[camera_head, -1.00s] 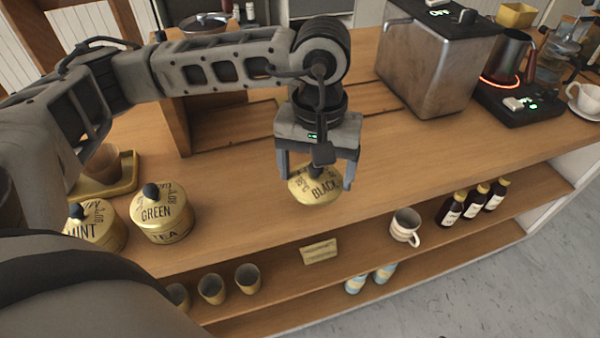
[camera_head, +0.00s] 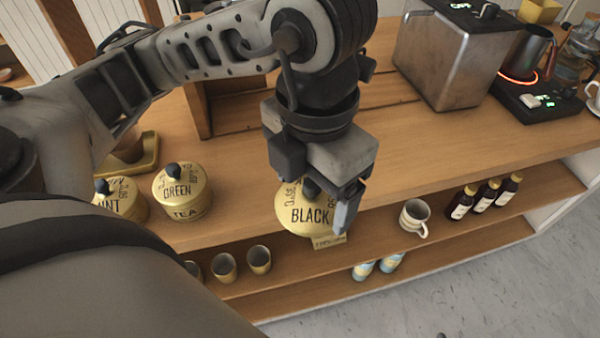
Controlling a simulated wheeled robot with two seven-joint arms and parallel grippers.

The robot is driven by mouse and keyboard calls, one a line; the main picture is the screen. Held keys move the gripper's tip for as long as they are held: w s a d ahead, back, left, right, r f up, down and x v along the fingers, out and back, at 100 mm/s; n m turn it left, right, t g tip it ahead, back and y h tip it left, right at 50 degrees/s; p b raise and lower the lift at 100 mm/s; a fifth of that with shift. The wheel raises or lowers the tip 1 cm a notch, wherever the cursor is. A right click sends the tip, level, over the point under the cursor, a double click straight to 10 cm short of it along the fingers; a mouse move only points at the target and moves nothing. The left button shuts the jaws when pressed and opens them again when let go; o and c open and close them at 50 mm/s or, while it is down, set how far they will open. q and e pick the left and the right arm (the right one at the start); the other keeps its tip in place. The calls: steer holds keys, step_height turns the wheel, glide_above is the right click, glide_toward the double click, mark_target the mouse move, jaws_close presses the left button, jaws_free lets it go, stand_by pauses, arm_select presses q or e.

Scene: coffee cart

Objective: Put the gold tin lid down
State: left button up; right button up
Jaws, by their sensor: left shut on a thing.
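The gold tin lid (camera_head: 299,218) is round and gold with dark lettering that reads BLACK and a dark knob on top. My left gripper (camera_head: 325,198) is shut on the lid by its knob, with the jaws partly hiding it. The lid is near the front edge of the wooden counter (camera_head: 238,205), and appears held above it. I cannot tell its exact height. My right gripper is not in view.
Gold tins marked GREEN (camera_head: 182,192) and MINT (camera_head: 120,202) stand at the left. A metal machine (camera_head: 440,60) and a kettle (camera_head: 525,52) stand at the back right.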

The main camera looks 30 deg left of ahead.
arm_select(q)
steer(key=n, duration=0.2)
steer(key=s+n, duration=0.1)
steer(key=shift+r+n, duration=0.3)
steer(key=shift+w+a+f, duration=0.15)
steer(key=shift+w+a, duration=0.05)
steer(key=shift+a, duration=0.05)
steer(key=w+a+f, duration=0.2)
steer(key=w, duration=0.1)
steer(key=w+a+f, duration=0.3)
steer(key=w+a+f+b, duration=0.1)
steer(key=w+a+f, duration=0.1)
steer(key=w+f, duration=0.1)
steer(key=shift+w+a+f, duration=0.15)
steer(key=shift+w+a, duration=0.1)
steer(key=shift+w, duration=0.1)
steer(key=shift+w+a+f, duration=0.2)
steer(key=shift+w+f, duration=0.1)
steer(key=shift+f, duration=0.2)
step_height(320, 180, down, 3)
steer(key=shift+w+a+f+p, duration=0.1)
steer(key=shift+p, duration=0.2)
steer(key=shift+f+b, duration=0.35)
steer(key=o, duration=0.9)
steer(key=shift+r, duration=0.1)
step_height(320, 180, up, 12)
steer(key=p, duration=0.1)
steer(key=shift+r, duration=0.2)
